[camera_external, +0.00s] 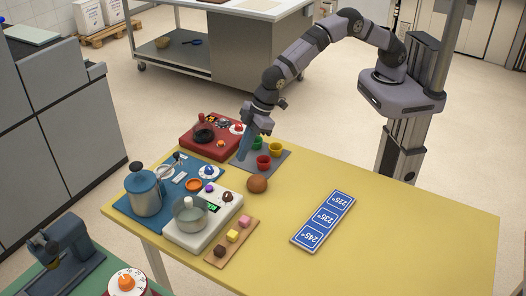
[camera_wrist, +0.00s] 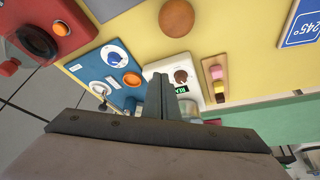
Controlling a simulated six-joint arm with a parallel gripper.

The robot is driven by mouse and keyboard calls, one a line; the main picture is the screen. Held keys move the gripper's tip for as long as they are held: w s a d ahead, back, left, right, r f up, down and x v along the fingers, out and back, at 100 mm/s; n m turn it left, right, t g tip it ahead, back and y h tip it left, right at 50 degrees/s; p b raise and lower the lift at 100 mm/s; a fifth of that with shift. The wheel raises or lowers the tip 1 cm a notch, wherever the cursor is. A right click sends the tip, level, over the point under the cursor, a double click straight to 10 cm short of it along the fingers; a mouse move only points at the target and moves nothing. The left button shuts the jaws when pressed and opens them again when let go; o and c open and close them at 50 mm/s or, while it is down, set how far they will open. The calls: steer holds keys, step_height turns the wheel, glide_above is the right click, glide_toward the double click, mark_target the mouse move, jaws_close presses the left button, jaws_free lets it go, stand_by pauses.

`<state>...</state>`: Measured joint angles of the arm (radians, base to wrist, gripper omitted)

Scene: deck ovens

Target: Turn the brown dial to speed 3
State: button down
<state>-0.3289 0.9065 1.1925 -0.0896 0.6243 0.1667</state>
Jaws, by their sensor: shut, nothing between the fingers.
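The brown dial (camera_external: 228,196) sits on the white appliance (camera_external: 200,240), near a purple knob (camera_external: 209,187) and a small green-lit display (camera_external: 212,207). In the wrist view the brown dial (camera_wrist: 181,76) shows just right of my fingertips, apart from them. The dial's speed marks are too small to read. My gripper (camera_external: 243,156) points down over the grey mat, behind the white appliance and away from the dial. Its fingers (camera_wrist: 157,78) are together and empty. In the wrist view the purple knob cannot be made out.
A glass pot (camera_external: 190,215) stands on the white appliance. The blue station (camera_external: 128,206) with a steel pot is left of it. The yellow table (camera_external: 400,230) is clear at right.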

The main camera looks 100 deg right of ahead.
steer(key=p, duration=0.1)
glide_toward(227, 196)
steer(key=d, duration=0.2)
steer(key=shift+w+d+t+y, duration=0.1)
steer(key=shift+d+t+y, duration=0.05)
steer(key=shift+t+y, duration=0.2)
steer(key=shift+f, duration=0.1)
steer(key=shift+f+b, duration=2.05)
steer(key=shift+f, duration=1.35)
steer(key=shift+w+r, duration=0.1)
steer(key=shift+s+a+b, duration=0.15)
steer(key=shift+a+b, duration=0.45)
steer(key=shift+b, duration=0.15)
steer(key=shift+s+a+b, duration=0.15)
steer(key=shift+a+b, duration=0.4)
steer(key=shift+b, duration=0.2)
steer(key=shift+s, duration=0.35)
